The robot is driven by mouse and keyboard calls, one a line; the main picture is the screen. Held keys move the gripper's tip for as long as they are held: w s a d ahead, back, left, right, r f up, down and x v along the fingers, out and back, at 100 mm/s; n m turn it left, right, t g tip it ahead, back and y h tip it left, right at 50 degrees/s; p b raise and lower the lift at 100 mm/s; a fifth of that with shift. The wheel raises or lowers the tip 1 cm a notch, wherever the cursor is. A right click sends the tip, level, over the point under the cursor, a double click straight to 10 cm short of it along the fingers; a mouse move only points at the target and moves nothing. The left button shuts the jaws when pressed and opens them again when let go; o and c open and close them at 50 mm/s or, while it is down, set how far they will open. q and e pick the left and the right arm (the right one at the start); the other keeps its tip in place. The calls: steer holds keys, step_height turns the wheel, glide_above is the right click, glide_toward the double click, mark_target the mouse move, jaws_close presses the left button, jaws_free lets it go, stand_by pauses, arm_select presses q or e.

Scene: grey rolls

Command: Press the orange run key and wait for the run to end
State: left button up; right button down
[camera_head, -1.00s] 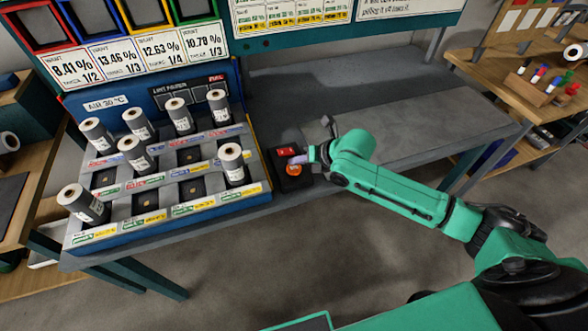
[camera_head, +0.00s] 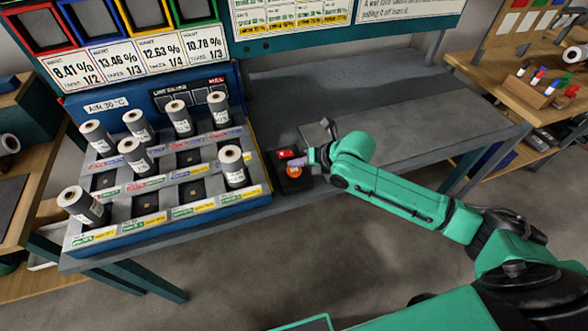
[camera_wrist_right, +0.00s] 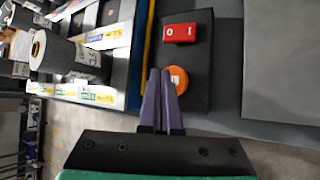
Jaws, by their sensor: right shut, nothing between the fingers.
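The round orange run key (camera_head: 294,172) sits on a dark control box (camera_head: 291,185) at the right end of the blue machine. It also shows in the right wrist view (camera_wrist_right: 179,80), below a red rocker switch (camera_wrist_right: 180,33) marked O and I. My right gripper (camera_head: 297,163) is shut and empty, its purple fingers over the box at the key. In the wrist view its fingertips (camera_wrist_right: 160,73) lie right beside the key's left edge and partly overlap it. I cannot tell whether they touch or press it. My left gripper is not in view.
The blue tray machine (camera_head: 160,215) holds several upright grey rolls with white tops, some tilted, and has empty slots. A grey bench (camera_head: 400,110) extends right, with a flat plate on it. A wooden side table (camera_head: 540,105) with markers stands at the far right.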

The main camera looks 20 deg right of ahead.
mark_target(297, 172)
stand_by(0.8)
steer(key=shift+f, duration=0.4)
steer(key=shift+f+b, duration=0.6)
steer(key=shift+f, duration=0.1)
stand_by(0.7)
steer(key=shift+r+p, duration=0.95)
steer(key=shift+r, duration=0.15)
step_height(297, 172, up, 5)
steer(key=p, duration=0.5)
steer(key=shift+r, duration=0.1)
